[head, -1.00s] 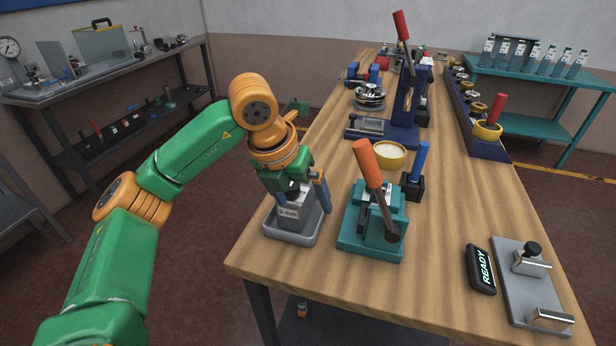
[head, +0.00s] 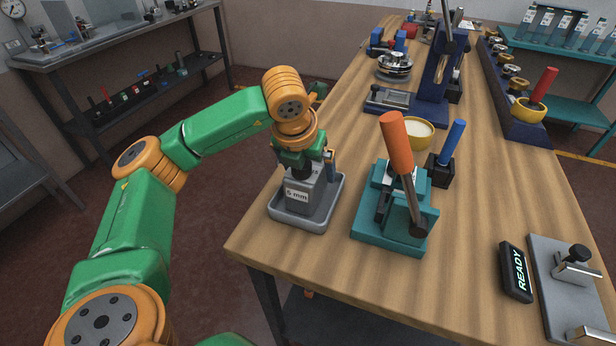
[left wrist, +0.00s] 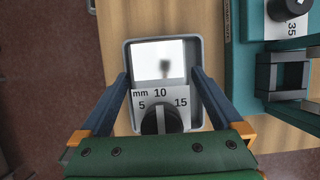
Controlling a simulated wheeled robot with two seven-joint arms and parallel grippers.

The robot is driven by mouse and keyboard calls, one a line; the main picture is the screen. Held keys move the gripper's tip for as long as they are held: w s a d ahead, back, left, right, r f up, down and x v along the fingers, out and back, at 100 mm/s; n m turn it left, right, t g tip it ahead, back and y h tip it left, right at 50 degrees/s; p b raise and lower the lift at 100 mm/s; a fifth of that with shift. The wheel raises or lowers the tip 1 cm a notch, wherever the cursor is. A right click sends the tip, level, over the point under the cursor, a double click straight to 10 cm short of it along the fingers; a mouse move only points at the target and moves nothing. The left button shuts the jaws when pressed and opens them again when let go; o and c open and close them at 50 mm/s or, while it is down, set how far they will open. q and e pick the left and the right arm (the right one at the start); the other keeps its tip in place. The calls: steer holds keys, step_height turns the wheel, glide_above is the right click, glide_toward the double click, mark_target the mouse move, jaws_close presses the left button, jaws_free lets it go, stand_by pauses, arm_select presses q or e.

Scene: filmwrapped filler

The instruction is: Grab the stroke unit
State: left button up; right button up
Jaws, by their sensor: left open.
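The stroke unit, a grey block (head: 322,192) with a "mm" size label on its front, stands upright in a shallow grey tray (head: 290,221) at the table's near left corner. In the left wrist view the unit (left wrist: 178,98) shows a pale top, a scale marked 5, 10, 15 and a black knob. My left gripper (head: 307,165) points down over it, open. In the left wrist view its two blue fingers (left wrist: 160,76) lie on either side of the unit, with small gaps apparent. The far finger is partly hidden in the head view. My right gripper is not in view.
A teal press (head: 390,235) with an orange lever stands just right of the tray. A black block with a blue handle (head: 440,168) and a yellow bowl (head: 405,133) are behind it. A READY display (head: 515,272) and grey plate (head: 560,270) lie right. The front middle is bare.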

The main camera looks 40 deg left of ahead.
arm_select(q)
steer(key=shift+x, duration=0.9)
jaws_close()
